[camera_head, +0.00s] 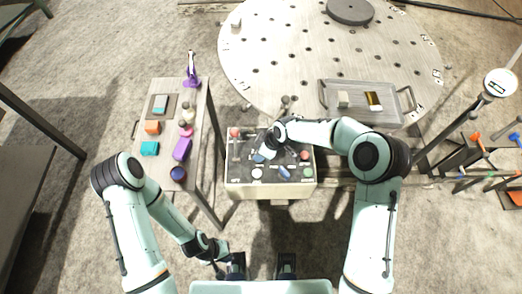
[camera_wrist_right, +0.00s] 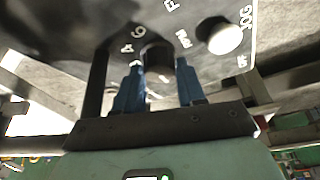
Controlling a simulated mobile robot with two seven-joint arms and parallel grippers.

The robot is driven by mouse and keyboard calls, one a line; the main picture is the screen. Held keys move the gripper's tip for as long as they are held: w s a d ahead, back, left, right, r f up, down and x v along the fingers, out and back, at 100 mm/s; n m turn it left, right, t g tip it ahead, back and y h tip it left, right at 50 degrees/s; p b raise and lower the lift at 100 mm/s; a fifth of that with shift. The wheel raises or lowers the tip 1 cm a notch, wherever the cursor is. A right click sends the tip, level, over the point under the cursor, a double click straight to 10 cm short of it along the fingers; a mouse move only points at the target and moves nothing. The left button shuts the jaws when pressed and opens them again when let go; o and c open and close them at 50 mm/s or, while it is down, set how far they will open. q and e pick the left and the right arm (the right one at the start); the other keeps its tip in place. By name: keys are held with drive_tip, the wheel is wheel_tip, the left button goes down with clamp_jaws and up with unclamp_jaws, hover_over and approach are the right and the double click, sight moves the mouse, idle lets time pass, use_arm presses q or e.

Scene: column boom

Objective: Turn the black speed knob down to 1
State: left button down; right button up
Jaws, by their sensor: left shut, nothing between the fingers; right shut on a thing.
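The control box (camera_head: 230,187) stands in the middle of the head view, with a dark top panel. In the right wrist view the black knob (camera_wrist_right: 158,56) sits on the dark panel beside white printed marks, including a 6. My right gripper (camera_wrist_right: 158,72) has its blue fingers on either side of the knob and is shut on it. In the head view my right gripper (camera_head: 263,155) is over the panel's middle, and the knob cannot be made out there. My left gripper (camera_head: 222,264) is low near my base, shut and empty, away from the box.
A pale round knob (camera_wrist_right: 222,37) is right of the black one in the right wrist view. Left of the box is a narrow table (camera_head: 161,94) with small coloured objects. Behind is a large perforated round table (camera_head: 290,50) holding a metal tray (camera_head: 357,111).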

drive_tip(key=shift+f, duration=0.1)
drive_tip(key=o, duration=1)
drive_tip(key=v, duration=1.3)
drive_tip(key=shift+d+r, duration=0.1)
drive_tip(key=shift+r, duration=0.1)
